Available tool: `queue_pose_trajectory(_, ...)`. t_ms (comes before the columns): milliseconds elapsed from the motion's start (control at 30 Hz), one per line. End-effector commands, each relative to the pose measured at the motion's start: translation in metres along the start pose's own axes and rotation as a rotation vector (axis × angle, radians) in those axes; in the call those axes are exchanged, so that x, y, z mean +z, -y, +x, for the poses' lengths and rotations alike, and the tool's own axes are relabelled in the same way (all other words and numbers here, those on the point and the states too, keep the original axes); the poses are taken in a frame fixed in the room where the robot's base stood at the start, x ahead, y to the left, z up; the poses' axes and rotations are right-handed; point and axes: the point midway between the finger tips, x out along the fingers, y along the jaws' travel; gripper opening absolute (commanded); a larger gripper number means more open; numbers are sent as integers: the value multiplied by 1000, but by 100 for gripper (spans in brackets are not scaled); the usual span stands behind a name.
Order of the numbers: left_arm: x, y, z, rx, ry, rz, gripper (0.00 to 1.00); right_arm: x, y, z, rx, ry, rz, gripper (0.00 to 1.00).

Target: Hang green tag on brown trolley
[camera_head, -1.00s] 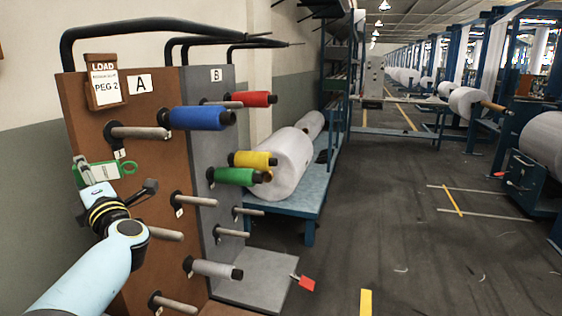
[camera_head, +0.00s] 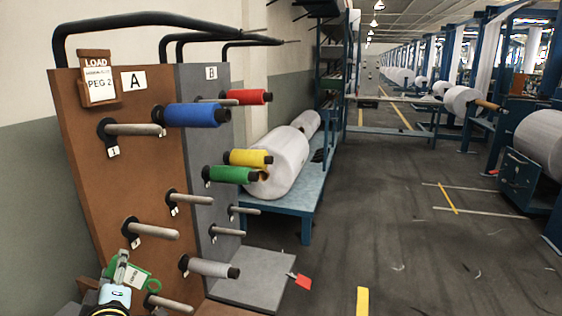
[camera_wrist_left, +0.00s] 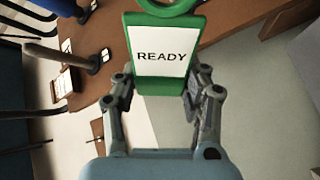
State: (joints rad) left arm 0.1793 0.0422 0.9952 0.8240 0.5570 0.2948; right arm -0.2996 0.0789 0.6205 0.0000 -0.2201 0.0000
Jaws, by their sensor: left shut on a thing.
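The green tag (camera_head: 131,274) has a white face reading READY and a ring at one end. It shows large in the left wrist view (camera_wrist_left: 163,84). My left gripper (camera_head: 121,270) is shut on the tag at the lower left of the head view, in front of the lower part of the brown trolley (camera_head: 88,160). The trolley's brown panel carries the letter A, several grey pegs and a blue spool (camera_head: 190,115). The tag's ring is near the lowest peg (camera_head: 172,303); I cannot tell whether they touch. My right gripper does not show.
A grey trolley (camera_head: 200,150) marked B stands just behind, with red, yellow and green spools. A LOAD card holder (camera_head: 98,80) hangs on the brown panel. A red tag (camera_head: 302,281) shows by the grey base. The floor to the right is open.

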Motion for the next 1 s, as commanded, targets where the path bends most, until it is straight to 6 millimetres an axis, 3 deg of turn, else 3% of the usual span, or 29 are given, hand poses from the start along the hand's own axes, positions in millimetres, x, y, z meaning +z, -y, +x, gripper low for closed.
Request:
queue_pose_trajectory(300,35,52,-35,-57,150,154,5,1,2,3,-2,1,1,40)
queue_pose_trajectory(600,58,91,-65,-97,265,266,5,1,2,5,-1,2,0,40)
queue_pose_trajectory(1000,65,103,-75,-110,303,303,5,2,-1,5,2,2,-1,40)
